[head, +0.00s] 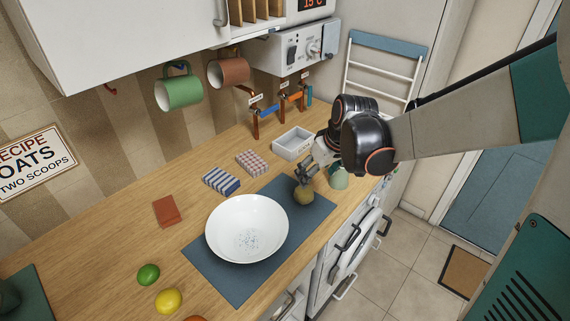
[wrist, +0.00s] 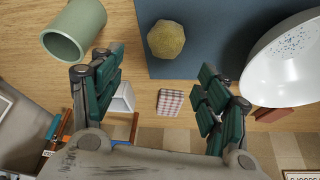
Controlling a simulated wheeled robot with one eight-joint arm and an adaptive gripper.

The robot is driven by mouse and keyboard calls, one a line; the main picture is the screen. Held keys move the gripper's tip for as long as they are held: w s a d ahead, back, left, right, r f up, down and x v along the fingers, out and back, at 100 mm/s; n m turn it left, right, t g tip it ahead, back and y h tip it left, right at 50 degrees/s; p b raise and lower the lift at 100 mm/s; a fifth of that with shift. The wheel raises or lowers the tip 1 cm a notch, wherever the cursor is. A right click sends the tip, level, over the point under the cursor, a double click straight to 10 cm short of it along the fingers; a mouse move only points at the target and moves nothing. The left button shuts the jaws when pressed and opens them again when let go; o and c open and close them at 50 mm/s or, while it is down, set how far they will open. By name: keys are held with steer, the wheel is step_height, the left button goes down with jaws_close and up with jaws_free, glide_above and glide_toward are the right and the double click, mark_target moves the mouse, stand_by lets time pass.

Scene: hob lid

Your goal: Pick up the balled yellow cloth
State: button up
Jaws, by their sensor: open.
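The balled yellow cloth (head: 304,194) is a dull yellow, faceted lump on the blue-grey mat (head: 225,287), near its upper right corner. In the wrist view the ball (wrist: 166,40) lies beyond the fingertips, roughly centred between them. My gripper (head: 308,174) is just above and behind the ball in the head view. In the wrist view my gripper (wrist: 161,85) is open, its two green-padded fingers wide apart with nothing between them. The ball appears apart from both fingers.
A white bowl (head: 246,215) stands on the mat. A green mug (head: 338,180) stands close to the ball, beside my gripper. Striped (head: 221,181) and checked (head: 252,163) cloths and a white tray (head: 292,144) lie behind. Mugs hang above.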

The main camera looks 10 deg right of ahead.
mark_target(310, 191)
steer(key=b+x, duration=0.1)
steer(key=x, duration=0.4)
steer(key=shift+f, duration=0.15)
steer(key=b+x, duration=0.2)
steer(key=x, duration=0.1)
steer(key=b+x, duration=0.1)
steer(key=x, duration=0.1)
steer(key=shift+s+a+f, duration=0.1)
steer(key=shift+a, duration=0.3)
steer(key=c, duration=1)
